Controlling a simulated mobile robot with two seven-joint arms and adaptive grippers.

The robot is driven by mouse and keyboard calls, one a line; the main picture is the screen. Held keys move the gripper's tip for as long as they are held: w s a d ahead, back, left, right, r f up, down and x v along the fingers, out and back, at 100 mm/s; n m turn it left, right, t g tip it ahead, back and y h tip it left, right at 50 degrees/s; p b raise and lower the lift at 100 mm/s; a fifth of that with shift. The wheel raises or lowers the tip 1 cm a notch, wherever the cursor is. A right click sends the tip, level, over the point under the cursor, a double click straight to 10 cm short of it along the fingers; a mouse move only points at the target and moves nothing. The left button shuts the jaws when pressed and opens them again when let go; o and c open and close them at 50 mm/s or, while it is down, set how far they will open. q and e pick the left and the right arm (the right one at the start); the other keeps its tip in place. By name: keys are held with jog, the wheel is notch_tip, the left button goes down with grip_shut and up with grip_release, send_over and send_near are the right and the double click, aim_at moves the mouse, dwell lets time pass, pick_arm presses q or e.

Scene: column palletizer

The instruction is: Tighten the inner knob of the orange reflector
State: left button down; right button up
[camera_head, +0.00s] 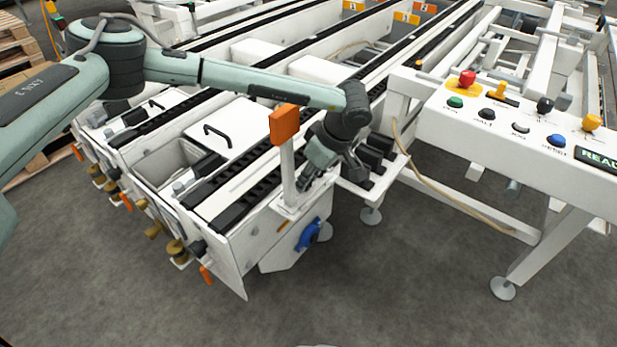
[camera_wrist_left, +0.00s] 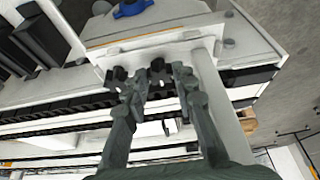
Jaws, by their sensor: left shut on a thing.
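The orange reflector (camera_head: 284,124) stands upright on a white post at the near end of the white conveyor frame. My left gripper (camera_head: 304,186) reaches down beside the foot of this post, on its right side. In the left wrist view, my left gripper (camera_wrist_left: 157,77) has its two fingers on either side of a small dark knob (camera_wrist_left: 157,66) at the white bracket and is shut on it. A second dark shape beside the left fingertip may be another knob. The white post (camera_wrist_left: 212,85) passes just right of the fingers. My right gripper is not in view.
A blue knob (camera_head: 308,235) sits on the end plate below the bracket. A white control panel (camera_head: 450,125) with coloured buttons stands to the right. Black rollers (camera_head: 375,160) lie close to the gripper's right. The grey floor (camera_head: 400,285) in front is clear.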

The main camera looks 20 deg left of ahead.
pick_arm(q)
jog(key=c, duration=1.5)
grip_release()
jog(key=v, duration=1.2)
jog(key=shift+s, duration=0.1)
